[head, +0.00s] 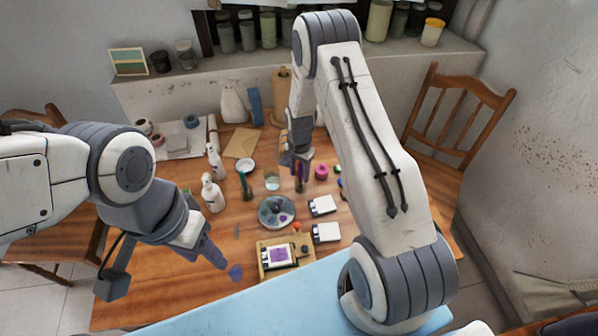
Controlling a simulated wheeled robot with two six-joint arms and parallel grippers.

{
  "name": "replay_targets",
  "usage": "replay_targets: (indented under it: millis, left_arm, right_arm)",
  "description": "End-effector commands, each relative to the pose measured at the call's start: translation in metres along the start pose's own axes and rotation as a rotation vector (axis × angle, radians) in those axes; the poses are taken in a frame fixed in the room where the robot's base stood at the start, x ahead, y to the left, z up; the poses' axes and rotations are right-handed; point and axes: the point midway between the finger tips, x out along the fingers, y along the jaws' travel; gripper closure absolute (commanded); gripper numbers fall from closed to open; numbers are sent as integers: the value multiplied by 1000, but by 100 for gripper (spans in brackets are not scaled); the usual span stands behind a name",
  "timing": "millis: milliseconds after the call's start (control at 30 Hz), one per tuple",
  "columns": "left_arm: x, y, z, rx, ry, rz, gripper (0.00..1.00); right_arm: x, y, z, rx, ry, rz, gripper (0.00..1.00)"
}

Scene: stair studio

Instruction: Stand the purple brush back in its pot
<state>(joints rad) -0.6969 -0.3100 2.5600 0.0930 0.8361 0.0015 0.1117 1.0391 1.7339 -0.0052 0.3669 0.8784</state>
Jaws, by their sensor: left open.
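A thin purple brush (301,173) is upright just below my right gripper (298,157), near the table's middle. Its lower end is at a small dark pot (300,186); I cannot tell whether it is inside the pot or just above it. The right fingers point down at the brush's top, too small to show whether they grip it. My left gripper (214,257) is open and empty, low over the table's front left, well apart from the brush. A green brush (245,181) stands in another small pot to the left.
A palette plate (276,211), a glass jar (272,183), white bottles (212,193) and small white boxes (323,206) stand around the middle. A wooden tray (264,266) lies in front. A blue-purple patch (236,272) is by my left gripper. The wooden table's (135,290) front left is clear.

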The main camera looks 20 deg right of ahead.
Motion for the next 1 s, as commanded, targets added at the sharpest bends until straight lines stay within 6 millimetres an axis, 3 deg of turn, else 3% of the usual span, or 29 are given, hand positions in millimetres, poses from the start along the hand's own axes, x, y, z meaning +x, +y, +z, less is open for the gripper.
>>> replay_targets:
  millis: [133,267,600,867,967,1000]
  left_arm:
    - [-4,0,0,0,0,0,50]
    - [4,0,0,0,0,0,50]
    - [24,-2,1,1,0,0,50]
    - [29,-2,2,2,0,0,50]
    - [29,-2,2,2,0,0,50]
    - [29,-2,2,2,0,0,50]
  right_arm:
    - [-5,0,0,0,0,0,50]
    - [-17,-1,-1,0,2,-3,50]
    - [-86,-1,-1,0,4,-4,50]
    - [-120,-1,0,-3,1,-2,50]
    - [-134,-4,14,-55,2,-5,50]
    - [-143,-7,27,-105,2,-8,50]
